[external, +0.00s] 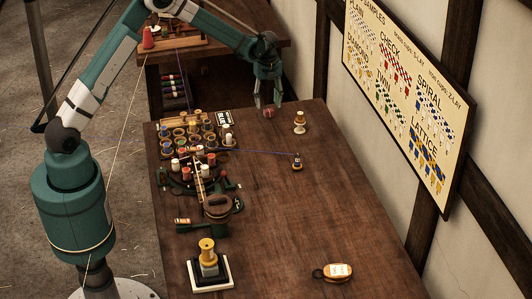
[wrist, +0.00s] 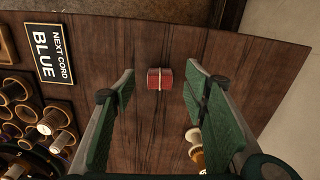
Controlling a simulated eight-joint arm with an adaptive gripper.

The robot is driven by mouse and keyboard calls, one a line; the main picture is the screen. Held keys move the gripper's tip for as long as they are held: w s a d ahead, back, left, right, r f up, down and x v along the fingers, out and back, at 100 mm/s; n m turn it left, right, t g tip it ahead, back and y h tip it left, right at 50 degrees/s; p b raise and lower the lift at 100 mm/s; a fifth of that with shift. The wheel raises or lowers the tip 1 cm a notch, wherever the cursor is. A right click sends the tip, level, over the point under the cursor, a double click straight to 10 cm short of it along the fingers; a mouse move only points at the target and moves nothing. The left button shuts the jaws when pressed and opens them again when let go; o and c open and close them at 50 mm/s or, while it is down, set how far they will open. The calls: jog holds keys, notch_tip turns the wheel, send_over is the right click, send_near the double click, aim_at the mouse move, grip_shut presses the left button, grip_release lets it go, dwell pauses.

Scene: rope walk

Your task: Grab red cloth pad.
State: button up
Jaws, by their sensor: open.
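The red cloth pad (wrist: 160,79) is a small red block with a pale band around its middle. It lies on the wooden table near the far edge, and in the external view it shows as a small red spot (external: 269,113). My gripper (wrist: 158,95) is open, with green finger pads. In the wrist view the pad appears between the two fingers, with clear gaps on both sides. In the external view my gripper (external: 267,103) points down just above the pad. Nothing is held.
A spool rack (external: 163,141) and a "NEXT CORD BLUE" sign (wrist: 44,52) stand to the left. A white and gold spool (external: 300,123) stands right of the pad. A blue cord (external: 262,152) crosses the table to a small bobbin (external: 297,163). The table's right side is mostly clear.

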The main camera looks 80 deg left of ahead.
aim_at(269, 113)
jog(key=shift+f, duration=1.9)
jog(key=c, duration=0.9)
